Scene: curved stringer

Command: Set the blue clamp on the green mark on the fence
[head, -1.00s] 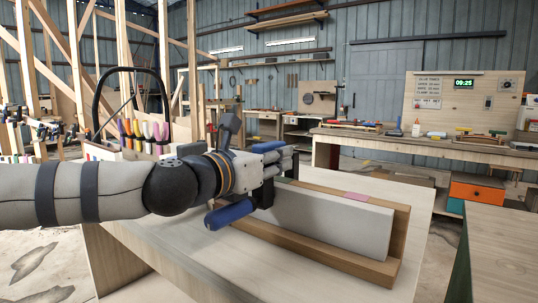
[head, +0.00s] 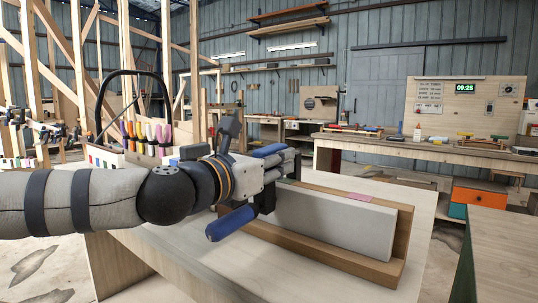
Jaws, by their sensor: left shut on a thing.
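My left gripper (head: 284,163) is shut on the blue clamp, over the far left end of the fence. The clamp's blue handle (head: 230,223) sticks out low to the left, and its black jaw (head: 267,197) is close to the left end of the pale board. The gripper hides much of the clamp, and I cannot tell whether it touches the fence. The brown wooden fence (head: 402,236) stands on the table with the pale board (head: 335,222) against it. A pink mark (head: 360,197) shows on its top. I cannot make out the green mark. My right gripper is not in view.
The pale table (head: 205,265) has free room in front of the fence. A caddy (head: 110,157) with several coloured handles stands behind my left arm. Another bench (head: 505,235) is at the right edge. A long workbench (head: 450,153) with tools stands behind.

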